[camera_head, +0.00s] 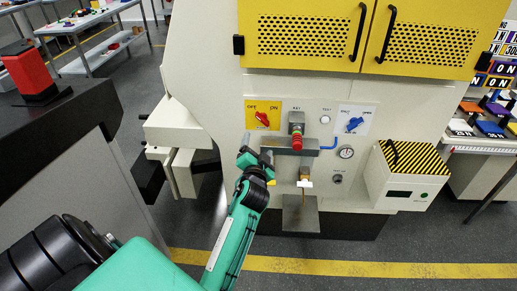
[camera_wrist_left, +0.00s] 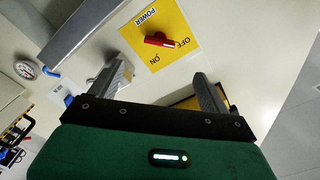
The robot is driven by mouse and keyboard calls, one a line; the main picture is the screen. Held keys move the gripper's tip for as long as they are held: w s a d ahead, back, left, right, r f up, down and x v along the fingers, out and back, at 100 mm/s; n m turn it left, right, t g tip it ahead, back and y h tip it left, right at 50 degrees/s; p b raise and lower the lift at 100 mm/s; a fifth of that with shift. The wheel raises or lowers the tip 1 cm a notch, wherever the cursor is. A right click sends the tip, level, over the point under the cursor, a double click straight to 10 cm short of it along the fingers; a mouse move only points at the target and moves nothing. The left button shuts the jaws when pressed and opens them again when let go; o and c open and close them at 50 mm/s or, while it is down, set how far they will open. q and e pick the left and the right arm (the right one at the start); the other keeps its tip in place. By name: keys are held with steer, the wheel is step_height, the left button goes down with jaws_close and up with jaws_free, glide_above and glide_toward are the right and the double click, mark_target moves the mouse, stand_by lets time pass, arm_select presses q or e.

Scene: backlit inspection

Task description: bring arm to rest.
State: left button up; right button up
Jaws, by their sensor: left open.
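My left arm is green and black and reaches up from the bottom left in the head view. Its gripper (camera_head: 258,168) is in front of the cream machine, below the yellow switch plate (camera_head: 250,106). In the left wrist view, the gripper's two grey fingers (camera_wrist_left: 160,84) are spread apart with nothing between them. The yellow plate also shows there (camera_wrist_left: 176,62), beyond the fingertips, with its red power switch (camera_wrist_left: 158,40). The red switch shows in the head view (camera_head: 262,119) too, apart from the gripper. My right gripper is not in view.
A striped box (camera_head: 405,170) juts out at right. A dark counter (camera_head: 60,125) stands at left. Grey floor (camera_head: 300,266) is open below.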

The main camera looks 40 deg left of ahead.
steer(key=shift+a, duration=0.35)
